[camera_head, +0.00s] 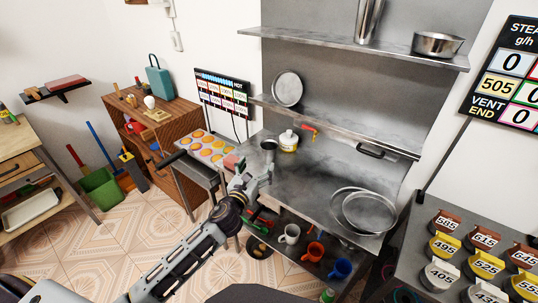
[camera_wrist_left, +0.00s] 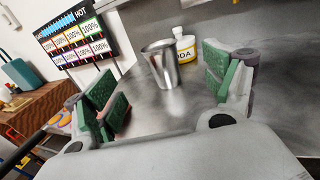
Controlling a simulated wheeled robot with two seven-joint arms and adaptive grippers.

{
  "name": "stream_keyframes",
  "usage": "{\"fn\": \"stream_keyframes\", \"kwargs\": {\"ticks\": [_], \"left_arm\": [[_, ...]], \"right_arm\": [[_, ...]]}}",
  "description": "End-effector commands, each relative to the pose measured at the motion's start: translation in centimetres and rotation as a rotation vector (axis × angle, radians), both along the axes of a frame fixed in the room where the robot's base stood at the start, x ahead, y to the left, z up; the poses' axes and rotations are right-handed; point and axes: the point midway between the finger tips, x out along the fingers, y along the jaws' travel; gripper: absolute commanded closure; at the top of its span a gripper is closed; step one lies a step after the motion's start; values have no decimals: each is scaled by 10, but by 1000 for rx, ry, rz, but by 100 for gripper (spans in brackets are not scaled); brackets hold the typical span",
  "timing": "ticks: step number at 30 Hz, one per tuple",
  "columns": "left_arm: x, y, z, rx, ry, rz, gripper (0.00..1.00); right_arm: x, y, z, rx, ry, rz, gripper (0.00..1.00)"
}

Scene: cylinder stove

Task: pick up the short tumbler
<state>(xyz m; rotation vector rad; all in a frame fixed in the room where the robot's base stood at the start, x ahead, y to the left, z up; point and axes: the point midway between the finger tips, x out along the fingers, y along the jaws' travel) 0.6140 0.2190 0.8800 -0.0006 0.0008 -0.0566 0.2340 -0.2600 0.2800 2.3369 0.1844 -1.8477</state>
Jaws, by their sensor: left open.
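The short tumbler (camera_head: 268,147) is a plain grey metal cup standing upright on the steel counter (camera_head: 305,180). It also shows in the left wrist view (camera_wrist_left: 161,66), beyond my fingertips and between them in the picture. My left gripper (camera_head: 257,168) is above the counter's left part, on the near side of the tumbler. Its green-padded fingers are spread wide in the left wrist view (camera_wrist_left: 162,86), with nothing between them. The tumbler appears apart from both fingers. My right gripper is in neither view.
A white container labelled SODA (camera_head: 289,140) stands close behind the tumbler, to its right. A tray of yellow-orange rounds (camera_head: 206,147) lies left of the counter. Large round metal pans (camera_head: 368,212) lie at the counter's right. A shelf (camera_head: 330,127) runs above the back.

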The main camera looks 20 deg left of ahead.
Motion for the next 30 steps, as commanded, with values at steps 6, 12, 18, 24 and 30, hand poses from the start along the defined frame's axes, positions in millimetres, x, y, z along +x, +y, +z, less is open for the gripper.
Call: {"fn": "stream_keyframes", "kwargs": {"ticks": [6, 12, 18, 24, 30], "left_arm": [[16, -1, 1, 1, -3, 0, 16], [32, -2, 1, 0, -2, 0, 16], [49, -3, 1, -1, -2, 0, 16], [65, -4, 1, 1, -1, 1, 16], [78, -5, 0, -1, 0, 0, 16]], "right_arm": [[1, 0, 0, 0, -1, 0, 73], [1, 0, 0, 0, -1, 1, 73], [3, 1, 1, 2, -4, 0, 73], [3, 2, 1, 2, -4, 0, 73], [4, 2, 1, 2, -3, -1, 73]]}}
